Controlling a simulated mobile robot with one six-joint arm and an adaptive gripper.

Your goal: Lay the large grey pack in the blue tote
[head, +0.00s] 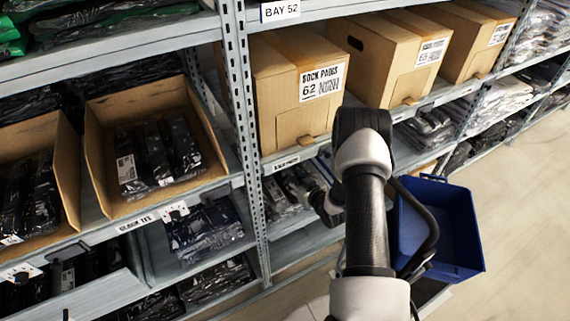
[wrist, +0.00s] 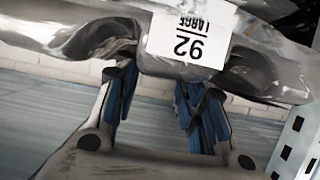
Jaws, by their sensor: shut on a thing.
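The large grey pack (wrist: 262,68) fills the top of the wrist view, in shiny clear wrapping, with a white label reading "92 LARGE". My gripper (wrist: 155,76) is shut on its near edge, with a blue-padded finger on either side of the label. In the head view my arm reaches to the shelf below the sock boxes, and the gripper and held pack cannot be made out clearly there. The blue tote (head: 462,232) stands right of my arm, partly hidden behind it. The visible part of its inside looks empty.
A shelf upright (head: 246,130) stands left of my arm. An open carton (head: 98,150) of black packs is at left. Open floor (head: 525,200) lies at right.

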